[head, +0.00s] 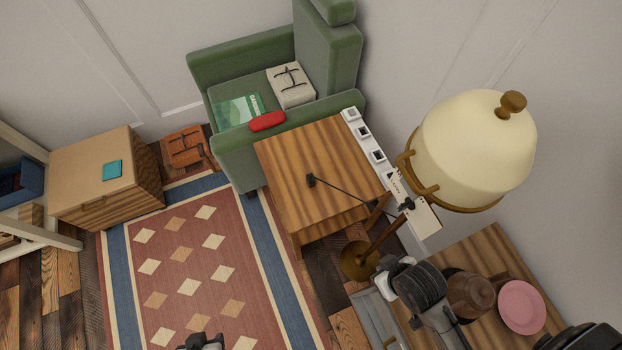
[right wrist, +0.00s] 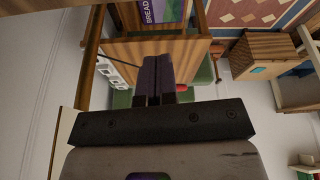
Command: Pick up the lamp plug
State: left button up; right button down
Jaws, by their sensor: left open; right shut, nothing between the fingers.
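The lamp plug (head: 311,180) is small and dark and lies on the wooden side table (head: 290,150). Its thin dark cord runs right across the tabletop toward the floor lamp (head: 470,150), which has a cream shade and brass base. No gripper touches the plug. My left gripper (head: 205,341) is partly visible at the bottom edge, over the rug and well away from the plug; it is open. My right gripper (right wrist: 155,62) is shut and empty in the right wrist view, its fingers overlapping the table there. I cannot make out the plug in that view.
A white power strip (head: 364,132) runs along the table's right side. A green armchair (head: 235,155) with a red item (head: 267,121) stands behind. A second table with a pink plate (head: 521,307) is lower right. A wooden cabinet (head: 105,170) stands left. The patterned rug (head: 180,250) is mostly clear.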

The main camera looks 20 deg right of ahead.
jog(key=c, duration=1.8)
grip_release()
jog(key=o, duration=1)
